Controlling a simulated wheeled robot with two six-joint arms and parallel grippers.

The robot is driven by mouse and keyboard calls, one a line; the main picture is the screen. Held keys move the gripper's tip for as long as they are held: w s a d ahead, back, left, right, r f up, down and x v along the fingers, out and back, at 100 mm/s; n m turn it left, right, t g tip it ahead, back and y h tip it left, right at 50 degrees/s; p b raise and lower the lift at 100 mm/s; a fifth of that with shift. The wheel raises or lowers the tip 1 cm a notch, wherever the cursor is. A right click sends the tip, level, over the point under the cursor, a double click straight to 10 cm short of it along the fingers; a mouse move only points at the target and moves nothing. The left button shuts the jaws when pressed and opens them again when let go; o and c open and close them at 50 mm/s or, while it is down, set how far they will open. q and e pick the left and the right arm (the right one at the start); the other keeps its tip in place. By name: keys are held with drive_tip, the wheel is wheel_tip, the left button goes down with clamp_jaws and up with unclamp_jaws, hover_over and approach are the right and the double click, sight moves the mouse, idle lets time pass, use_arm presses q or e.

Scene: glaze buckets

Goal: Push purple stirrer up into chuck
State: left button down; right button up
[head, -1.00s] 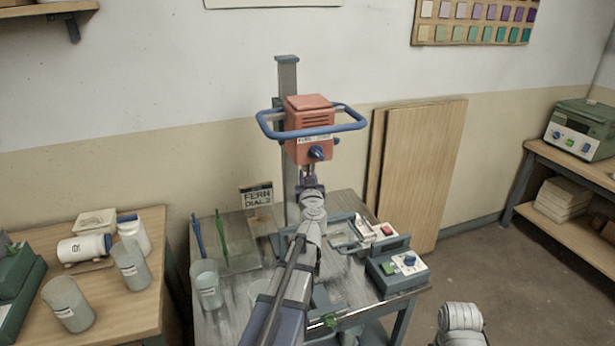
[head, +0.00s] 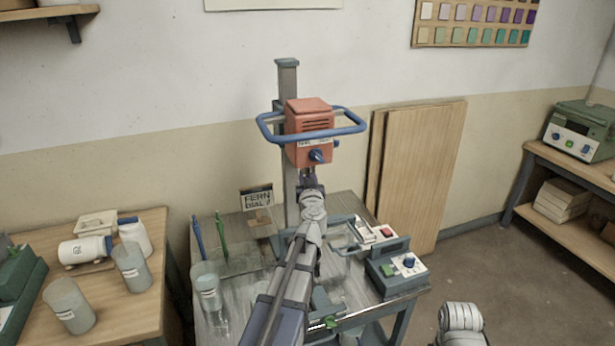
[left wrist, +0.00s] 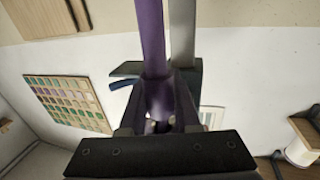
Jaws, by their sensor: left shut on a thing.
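The orange mixer head (head: 308,135) with a blue loop handle is mounted on a grey post. My left gripper (head: 308,178) is directly beneath it, at the end of the arm reaching up from the bottom. The left wrist view shows the purple stirrer (left wrist: 151,40) as a long purple shaft between the fingers of my left gripper (left wrist: 160,112), which is shut on it. The chuck is hidden or too small to make out, so I cannot tell whether the stirrer's end is inside it.
A blue and a green stirrer (head: 220,235) stand at the cart's left, near a small sign (head: 257,199). A clear bucket (head: 207,288) is at the front left. A control box (head: 397,270) is on the right. The left bench (head: 150,300) holds cups and jars.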

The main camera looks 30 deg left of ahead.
use_arm(q)
drive_tip(key=shift+r+p, duration=0.35)
idle(0.4)
drive_tip(key=c, duration=0.5)
unclamp_jaws()
drive_tip(key=shift+c, duration=0.2)
drive_tip(key=v, duration=0.7)
drive_tip(key=shift+s+d, duration=0.2)
drive_tip(key=shift+s, duration=0.15)
